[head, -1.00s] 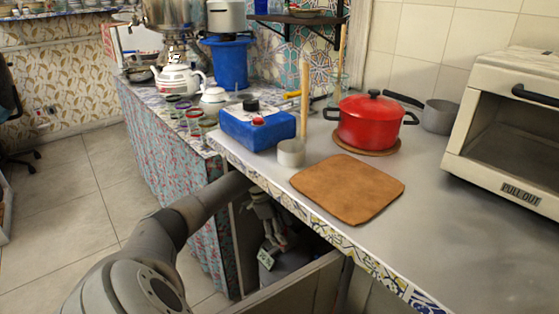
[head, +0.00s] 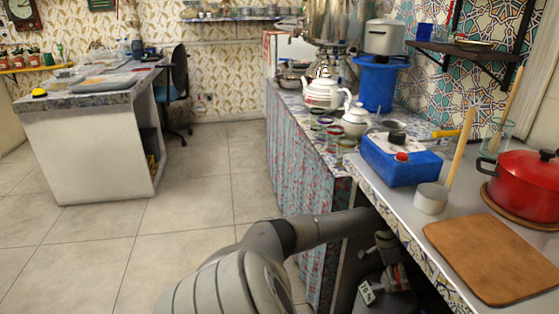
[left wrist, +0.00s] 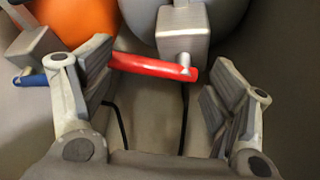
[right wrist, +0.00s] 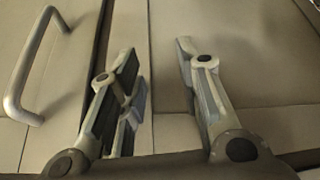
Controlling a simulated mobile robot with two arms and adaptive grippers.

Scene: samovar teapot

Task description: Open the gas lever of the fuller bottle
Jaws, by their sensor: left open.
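In the left wrist view a grey bottle (left wrist: 228,14) has a metal valve (left wrist: 183,35) with a red lever (left wrist: 152,67) lying across it. An orange bottle (left wrist: 68,18) at the upper left has a valve with a blue lever (left wrist: 30,80). My left gripper (left wrist: 163,75) is open, with the red lever between its spread fingers; I cannot tell whether they touch it. In the head view my left gripper (head: 385,255) is inside the space under the counter, by a tag (head: 367,292) reading 70 %. My right gripper (right wrist: 158,58) is open and empty in the right wrist view.
The counter edge (head: 392,235) is above my left gripper. A cabinet handle (right wrist: 30,65) is near my right gripper. The tiled floor (head: 180,235) is clear.

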